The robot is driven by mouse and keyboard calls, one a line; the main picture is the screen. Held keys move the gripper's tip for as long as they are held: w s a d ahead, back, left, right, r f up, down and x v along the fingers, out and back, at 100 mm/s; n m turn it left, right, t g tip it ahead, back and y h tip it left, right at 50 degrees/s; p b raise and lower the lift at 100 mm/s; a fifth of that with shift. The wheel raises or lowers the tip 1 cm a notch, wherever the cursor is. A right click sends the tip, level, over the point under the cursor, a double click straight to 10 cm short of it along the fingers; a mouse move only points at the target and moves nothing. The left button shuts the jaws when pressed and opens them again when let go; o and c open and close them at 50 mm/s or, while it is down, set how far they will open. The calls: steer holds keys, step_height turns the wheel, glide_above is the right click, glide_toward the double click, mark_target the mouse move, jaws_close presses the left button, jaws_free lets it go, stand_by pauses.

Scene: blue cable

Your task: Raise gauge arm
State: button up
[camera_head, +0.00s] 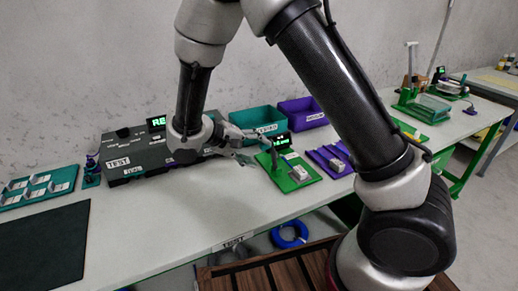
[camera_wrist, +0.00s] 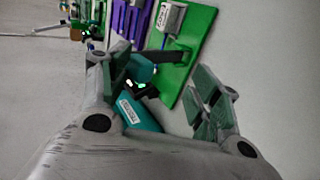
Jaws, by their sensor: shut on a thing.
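The gauge stands on a green base plate (camera_head: 298,181) on the white bench. Its dark gauge arm (camera_head: 273,158) rises at the plate's left side, by my gripper (camera_head: 245,142). In the wrist view the dark gauge arm (camera_wrist: 167,56) crosses the green plate (camera_wrist: 190,45) and has a teal end piece (camera_wrist: 141,70) between the fingers of my gripper (camera_wrist: 165,92). My gripper is shut on the gauge arm, though the exact contact is hard to see. A grey-white block (camera_wrist: 171,17) sits on the plate.
A dark TEST box (camera_head: 135,160) stands left of my gripper. Teal (camera_head: 258,119) and purple (camera_head: 302,110) bins stand behind the gauge. A purple slotted rack (camera_head: 331,158) lies to its right. A small display (camera_head: 282,141) stands close behind the plate. The bench front is clear.

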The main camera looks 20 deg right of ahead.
steer(key=shift+s+a+f, duration=0.1)
steer(key=shift+s+a, duration=0.1)
steer(key=shift+a, duration=0.95)
steer(key=shift+s+a+r, duration=0.1)
steer(key=shift+s+a, duration=0.1)
steer(key=shift+a, duration=0.95)
steer(key=shift+s+a+f, duration=0.1)
steer(key=shift+s+a, duration=0.1)
steer(key=shift+a, duration=0.95)
steer(key=shift+c, duration=0.2)
steer(key=v, duration=1.2)
steer(key=s+d+f+n+g+y, duration=0.2)
steer(key=s+d+n+y, duration=0.1)
steer(key=s+d+n, duration=0.25)
steer(key=s+d+r+m+t+y, duration=0.1)
steer(key=s+d+r, duration=0.3)
steer(key=d, duration=0.6)
steer(key=s+d+r+m+t+y, duration=0.2)
steer(key=s+d+r+m+y, duration=0.2)
steer(key=d, duration=0.6)
steer(key=s+d+r+m+t+y, duration=0.1)
steer(key=s+d+r, duration=0.4)
steer(key=d, duration=0.5)
step_height(320, 180, up, 3)
steer(key=shift+s+d+f+m+y, duration=0.2)
steer(key=shift+s+f+m+y, duration=0.05)
steer(key=shift+m+y, duration=0.6)
